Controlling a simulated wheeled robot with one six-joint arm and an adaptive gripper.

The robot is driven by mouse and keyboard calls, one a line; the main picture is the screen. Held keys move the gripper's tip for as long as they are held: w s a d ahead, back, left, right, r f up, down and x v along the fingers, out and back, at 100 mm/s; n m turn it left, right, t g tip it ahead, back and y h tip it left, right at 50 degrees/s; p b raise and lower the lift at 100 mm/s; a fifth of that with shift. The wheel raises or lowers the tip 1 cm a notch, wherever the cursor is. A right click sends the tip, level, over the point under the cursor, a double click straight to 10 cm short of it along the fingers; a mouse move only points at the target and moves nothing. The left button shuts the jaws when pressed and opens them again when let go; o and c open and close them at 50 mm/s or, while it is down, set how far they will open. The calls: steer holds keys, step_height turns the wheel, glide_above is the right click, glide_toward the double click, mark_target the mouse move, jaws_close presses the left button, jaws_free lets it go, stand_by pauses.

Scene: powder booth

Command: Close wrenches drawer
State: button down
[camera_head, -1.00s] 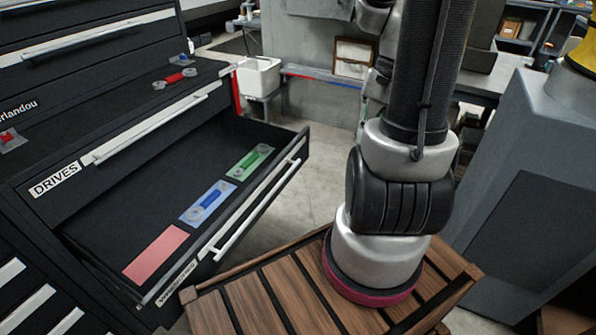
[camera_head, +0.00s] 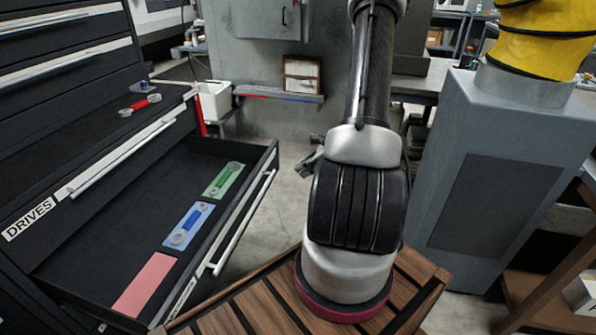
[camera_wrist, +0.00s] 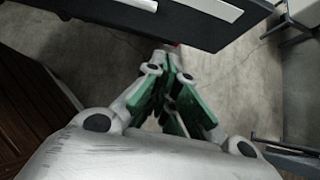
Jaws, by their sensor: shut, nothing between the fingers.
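The open wrenches drawer (camera_head: 110,240) is black and stands far out of the dark cabinet, its front label partly hidden. Inside lie a bare red panel (camera_head: 144,285), a blue panel (camera_head: 188,226) and a green panel (camera_head: 224,180), the last two each holding a wrench. A long pale handle (camera_head: 240,225) runs along the drawer front. My gripper (camera_head: 309,162) is partly hidden behind my arm, to the right of the drawer's far front corner. In the wrist view my gripper (camera_wrist: 172,62) is shut and empty, with its tips close to a dark panel with a pale bar, seemingly the drawer front (camera_wrist: 185,28); contact is unclear.
A slatted wooden surface (camera_head: 232,310) is below my arm. A grey pedestal (camera_head: 500,170) with a yellow machine stands at right. Concrete floor (camera_head: 292,200) is clear beyond the drawer.

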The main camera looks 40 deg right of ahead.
steer(key=w+a+f, duration=0.5)
steer(key=w, duration=0.2)
steer(key=shift+w+a+f, duration=0.15)
steer(key=shift+w+a, duration=0.1)
steer(key=shift+w, duration=0.05)
steer(key=shift+w+a, duration=0.1)
